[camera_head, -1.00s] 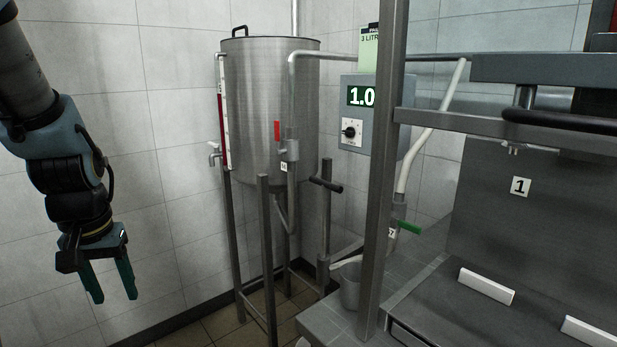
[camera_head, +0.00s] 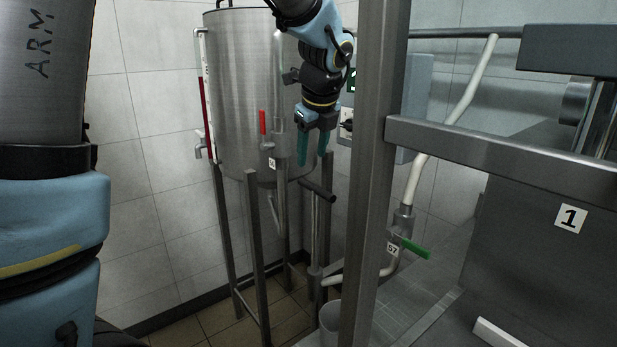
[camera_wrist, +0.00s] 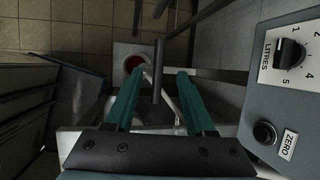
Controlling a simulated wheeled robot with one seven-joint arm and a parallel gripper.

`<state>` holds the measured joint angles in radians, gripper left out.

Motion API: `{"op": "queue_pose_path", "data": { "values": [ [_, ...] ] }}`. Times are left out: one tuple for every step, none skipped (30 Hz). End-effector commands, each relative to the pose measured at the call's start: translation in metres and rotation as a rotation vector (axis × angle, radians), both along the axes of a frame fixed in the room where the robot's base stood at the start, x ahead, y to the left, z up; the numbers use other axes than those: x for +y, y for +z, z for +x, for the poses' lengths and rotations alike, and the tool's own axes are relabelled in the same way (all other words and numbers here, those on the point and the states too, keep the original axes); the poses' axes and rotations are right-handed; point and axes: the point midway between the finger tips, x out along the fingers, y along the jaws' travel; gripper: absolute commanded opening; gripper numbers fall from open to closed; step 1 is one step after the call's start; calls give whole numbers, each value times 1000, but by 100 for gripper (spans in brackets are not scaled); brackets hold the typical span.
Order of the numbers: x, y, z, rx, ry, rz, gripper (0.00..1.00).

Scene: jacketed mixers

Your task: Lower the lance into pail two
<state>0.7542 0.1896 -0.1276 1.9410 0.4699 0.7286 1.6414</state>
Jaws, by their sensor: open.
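My gripper (camera_head: 313,158) is open and empty, fingers pointing down, in front of the steel tank. A steel upright with a dark crossbar handle (camera_head: 318,190), likely the lance, stands just below the fingertips. In the wrist view, the dark handle (camera_wrist: 158,70) lies below and between the teal fingers of my gripper (camera_wrist: 157,78), apparently untouched. A pale spout (camera_head: 331,281) leaves the upright's foot. A light pail (camera_head: 329,322) stands below it, partly hidden by the grey post. The wrist view shows a round opening with red inside (camera_wrist: 133,64). No pail number is readable.
The steel tank (camera_head: 240,90) with a red lever (camera_head: 262,122) stands behind my gripper. A thick grey post (camera_head: 372,180) rises close on the right. A grey control box (camera_wrist: 285,90) with a knob is beside my gripper. A green lever (camera_head: 416,248) sticks out beyond the post.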

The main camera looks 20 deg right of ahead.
Motion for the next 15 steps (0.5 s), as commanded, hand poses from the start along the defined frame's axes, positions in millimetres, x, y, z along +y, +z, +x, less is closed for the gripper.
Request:
{"op": "queue_pose_path", "data": {
  "values": [
    [0,-9,3,4,0,3,55],
    [0,-14,6,4,1,4,55],
    [-1,-21,9,4,1,3,55],
    [-1,-27,11,5,2,3,55],
    [-2,-32,14,4,2,2,55],
    [-2,-39,17,5,2,3,55],
    [-3,-44,19,4,2,2,55],
    [-3,-49,21,4,3,2,55],
    [-3,-54,24,4,3,2,55],
    [-3,-58,26,4,3,2,55],
    [-3,-62,28,4,3,2,55],
    [-4,-66,30,3,3,1,55],
    [-4,-69,31,3,3,0,55],
    [-4,-71,32,4,4,-1,55],
    [-5,-74,33,4,4,-1,55]
  ]
}}
